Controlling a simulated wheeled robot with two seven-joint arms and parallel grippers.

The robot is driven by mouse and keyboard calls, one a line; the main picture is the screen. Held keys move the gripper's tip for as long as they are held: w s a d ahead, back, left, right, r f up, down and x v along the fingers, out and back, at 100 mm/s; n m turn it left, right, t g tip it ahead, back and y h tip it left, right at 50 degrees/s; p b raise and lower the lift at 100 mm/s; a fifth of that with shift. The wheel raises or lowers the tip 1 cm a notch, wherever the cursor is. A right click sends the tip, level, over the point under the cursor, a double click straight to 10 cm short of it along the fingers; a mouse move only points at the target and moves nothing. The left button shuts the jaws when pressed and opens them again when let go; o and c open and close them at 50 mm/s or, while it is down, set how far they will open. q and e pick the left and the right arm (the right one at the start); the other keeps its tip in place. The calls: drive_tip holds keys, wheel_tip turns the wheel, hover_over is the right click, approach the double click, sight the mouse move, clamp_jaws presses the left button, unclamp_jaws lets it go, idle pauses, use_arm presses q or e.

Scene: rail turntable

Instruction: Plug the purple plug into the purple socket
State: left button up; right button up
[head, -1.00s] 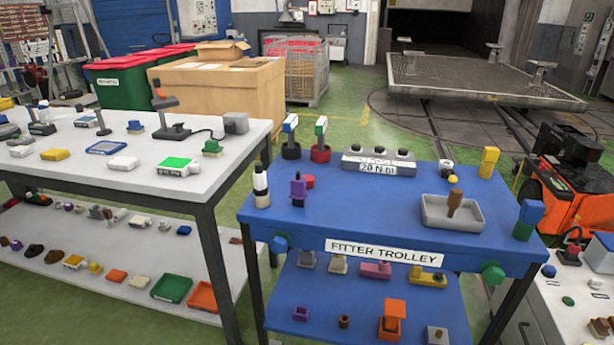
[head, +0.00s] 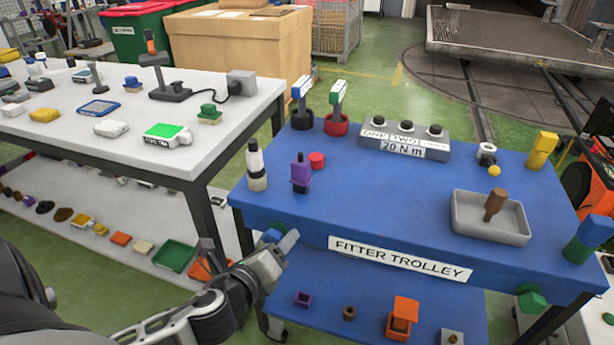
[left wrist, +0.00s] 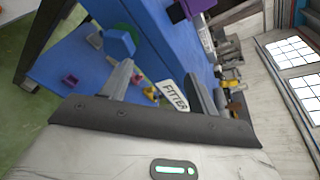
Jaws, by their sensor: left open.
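A purple plug (head: 300,175), with dark parts above and below its purple body, stands upright on the blue trolley top (head: 370,190) near its left front. A purple piece at the top of the left wrist view (left wrist: 190,8) appears to be this plug. A small hollow purple piece, which looks like the purple socket (head: 302,298), sits on the trolley's lower shelf; it also shows in the left wrist view (left wrist: 70,81). My left gripper (head: 250,240) is open and empty in front of the trolley's left front edge, apart from plug and socket. My right gripper is out of view.
A black-and-white bottle-like item (head: 256,166) stands left of the plug, a red cap (head: 317,160) behind it. A grey tray (head: 490,222) is at the right. A white workbench (head: 200,150) stands at the left. The top's middle is clear.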

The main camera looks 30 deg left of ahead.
sight(299, 160)
use_arm(q)
drive_tip(key=w+a+r+m+t, duration=0.3)
drive_tip(key=w+r+m, duration=0.1)
drive_tip(key=r+m, duration=0.45)
drive_tip(key=shift+m+y, duration=0.25)
drive_tip(key=shift+y, duration=0.15)
drive_tip(key=w, duration=0.6)
drive_tip(key=w+a+p, duration=0.1)
drive_tip(key=w, duration=0.2)
drive_tip(key=shift+a+f, duration=0.1)
drive_tip(key=shift+f, duration=0.3)
drive_tip(key=shift+w+a+r+p, duration=0.1)
drive_tip(key=shift+w+a, duration=0.15)
drive_tip(key=shift+w, duration=0.7)
drive_tip(key=shift+w+a+r+p, duration=0.1)
drive_tip(key=shift+w+a, duration=0.1)
drive_tip(key=shift+w, duration=0.7)
drive_tip(key=shift+w+a+r+p, duration=0.1)
drive_tip(key=shift+w+a, duration=0.15)
drive_tip(key=shift+w, duration=0.7)
drive_tip(key=c, duration=1.1)
